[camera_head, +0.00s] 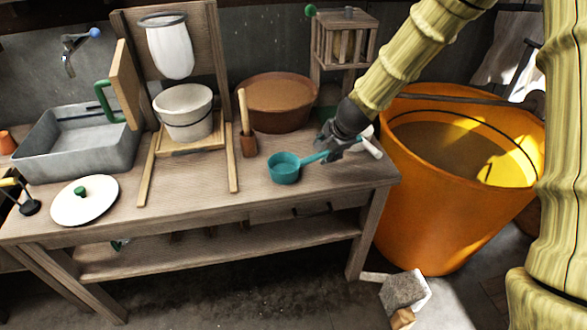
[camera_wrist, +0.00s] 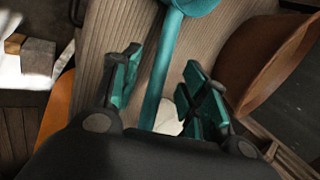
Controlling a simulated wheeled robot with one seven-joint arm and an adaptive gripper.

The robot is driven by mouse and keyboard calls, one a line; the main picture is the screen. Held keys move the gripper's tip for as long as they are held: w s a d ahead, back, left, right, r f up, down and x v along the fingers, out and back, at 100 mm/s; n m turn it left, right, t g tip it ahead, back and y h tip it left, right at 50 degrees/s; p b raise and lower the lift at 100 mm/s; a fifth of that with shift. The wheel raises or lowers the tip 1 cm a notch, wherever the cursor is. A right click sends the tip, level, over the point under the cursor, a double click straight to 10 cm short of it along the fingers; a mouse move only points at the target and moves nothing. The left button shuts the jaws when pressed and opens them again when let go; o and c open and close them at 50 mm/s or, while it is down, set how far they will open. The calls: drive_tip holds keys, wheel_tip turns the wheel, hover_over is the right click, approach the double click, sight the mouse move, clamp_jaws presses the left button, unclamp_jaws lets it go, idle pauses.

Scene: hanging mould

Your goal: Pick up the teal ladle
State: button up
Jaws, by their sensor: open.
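The teal ladle (camera_head: 284,170) lies on the right part of the wooden table, its bowl to the left and its handle running right toward my gripper (camera_head: 333,150). In the wrist view the ladle's handle (camera_wrist: 159,75) runs between the two fingers of my gripper (camera_wrist: 158,85), with its bowl at the top edge. The fingers are open, one on each side of the handle, with gaps on both sides. The far end of the handle is hidden by my gripper. A white object (camera_head: 370,146) lies just right of my gripper, and a pale part shows under the handle in the wrist view.
The large orange bucket (camera_head: 430,225) stands right of the table. A brown bowl (camera_head: 277,118) is behind the ladle, with a wooden pestle-like tool (camera_head: 248,143) left of it. A white pot (camera_head: 186,126) sits on a wooden stand. The table's front middle (camera_head: 190,205) is clear.

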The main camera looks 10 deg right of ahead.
sight(323, 153)
drive_tip(key=shift+p+x, duration=0.35)
drive_tip(key=shift+x, duration=2.1)
drive_tip(key=shift+w, duration=0.1)
clamp_jaws()
